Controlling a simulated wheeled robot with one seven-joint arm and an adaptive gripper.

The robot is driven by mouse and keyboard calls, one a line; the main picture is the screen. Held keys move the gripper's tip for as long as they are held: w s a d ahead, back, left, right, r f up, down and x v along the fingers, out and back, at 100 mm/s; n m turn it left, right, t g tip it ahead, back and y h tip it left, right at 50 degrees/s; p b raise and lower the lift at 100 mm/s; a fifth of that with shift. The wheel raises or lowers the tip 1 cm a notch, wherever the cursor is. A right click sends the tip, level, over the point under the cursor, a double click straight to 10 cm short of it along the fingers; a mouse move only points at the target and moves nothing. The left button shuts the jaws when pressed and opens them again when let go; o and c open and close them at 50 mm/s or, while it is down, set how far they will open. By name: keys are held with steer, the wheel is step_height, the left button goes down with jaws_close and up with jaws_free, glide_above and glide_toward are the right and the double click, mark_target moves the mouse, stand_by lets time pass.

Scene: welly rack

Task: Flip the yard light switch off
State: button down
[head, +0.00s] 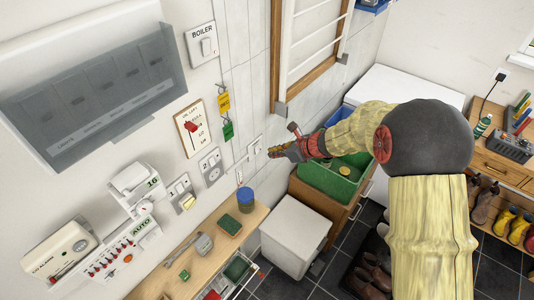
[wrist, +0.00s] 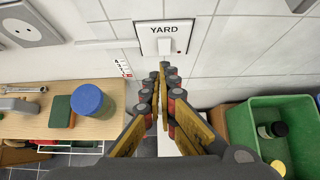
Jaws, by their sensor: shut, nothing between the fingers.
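The yard light switch is a white plate marked YARD (wrist: 165,30) on the tiled wall, with a white rocker (wrist: 165,46) low on it. In the head view the plate (head: 255,146) is partly hidden beside my fingers. My gripper (wrist: 164,67) is shut and empty, its fingertips just below the rocker in the wrist view. In the head view my gripper (head: 273,153) points at the wall from the right, very near the plate. I cannot tell whether the fingertips touch it, or which way the rocker is tipped.
A boiler switch (head: 202,45) is higher on the wall, with yellow and green tags below it. Sockets and another switch (head: 181,193) are to the left. A wooden counter (head: 214,247) holds a blue-lidded jar (wrist: 88,99). A green crate (wrist: 240,130) stands at the right.

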steer(key=w+r+v, duration=0.1)
steer(key=v, duration=0.7)
steer(key=shift+a+r+p, duration=0.3)
steer(key=shift+a+p, duration=0.05)
steer(key=s+d+f+n+g+h+b, duration=0.15)
steer(key=s+n+g, duration=0.25)
steer(key=s+n, duration=0.95)
steer(key=s+d+r+n+t+h+b, duration=0.1)
steer(key=s+d+n+b, duration=0.4)
steer(key=s, duration=0.5)
steer(key=s+d+r+n+t+h+b, duration=0.2)
steer(key=s+d+n+h+b, duration=0.3)
steer(key=s, duration=0.5)
steer(key=shift+s+d+r+n+t+b, duration=0.25)
steer(key=shift+d+n+t+b, duration=0.2)
steer(key=shift+n+b, duration=0.5)
